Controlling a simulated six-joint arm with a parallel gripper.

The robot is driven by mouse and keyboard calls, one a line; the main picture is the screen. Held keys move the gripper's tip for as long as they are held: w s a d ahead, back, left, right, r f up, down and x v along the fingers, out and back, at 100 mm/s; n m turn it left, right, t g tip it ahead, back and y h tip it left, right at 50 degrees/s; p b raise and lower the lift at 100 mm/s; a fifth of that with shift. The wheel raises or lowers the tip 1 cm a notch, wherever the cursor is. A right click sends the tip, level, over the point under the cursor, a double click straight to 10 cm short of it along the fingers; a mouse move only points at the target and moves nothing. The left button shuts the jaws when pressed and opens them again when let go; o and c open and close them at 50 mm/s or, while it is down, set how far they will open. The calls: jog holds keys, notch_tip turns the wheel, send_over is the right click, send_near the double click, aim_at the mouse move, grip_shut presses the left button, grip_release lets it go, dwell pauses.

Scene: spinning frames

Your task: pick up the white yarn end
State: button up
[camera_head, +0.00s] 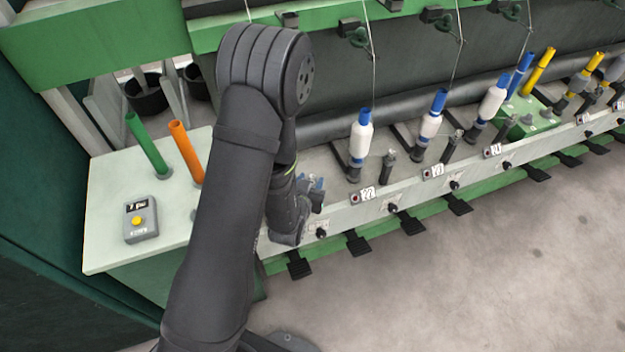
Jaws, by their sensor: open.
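My gripper (312,192) is at the left end of the machine's front rail, below my folded arm. It is open, but its fingers are small and partly hidden by my wrist. Small blue bits show beside it; I cannot tell what they belong to. I cannot make out a loose white yarn end. A thin white yarn (247,12) comes down behind my arm at the top, and its lower part is hidden. Another white yarn (374,68) runs down to the nearest white bobbin (361,139), to the right of my gripper.
More white bobbins with blue tops (430,123) stand along the rail to the right. A pale side table (112,190) at the left bears a green tube (148,145), an orange tube (186,152) and a grey box with a yellow button (141,220). The floor in front is clear.

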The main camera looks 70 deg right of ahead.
aim_at(312, 176)
jog(key=x, duration=0.3)
jog(key=shift+d+f, duration=0.1)
jog(key=shift+d, duration=0.05)
jog(key=shift+c, duration=0.4)
jog(key=c, duration=0.7)
